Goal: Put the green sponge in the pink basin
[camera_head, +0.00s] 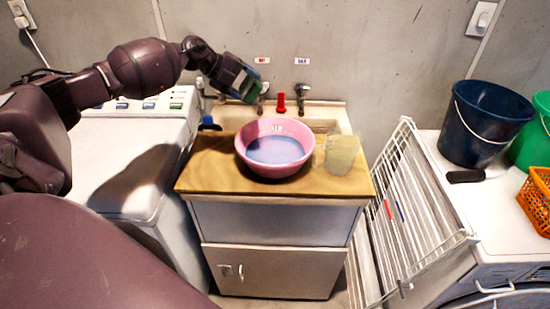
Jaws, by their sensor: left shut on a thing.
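The pink basin (252,163) sits on the wooden top of the sink cabinet, with bluish content, likely water, in its bottom. My left arm reaches in from the left, and my left gripper (244,84) is above and behind the basin's left rim, near the wall taps. The sponge is apart from the basin. My right gripper is not in view.
A pale translucent container (341,155) stands right of the basin on the wooden top (213,172). A red object (281,103) and taps (301,92) are behind. A white drying rack (420,210) leans at the right, beside a dark blue bucket (480,125).

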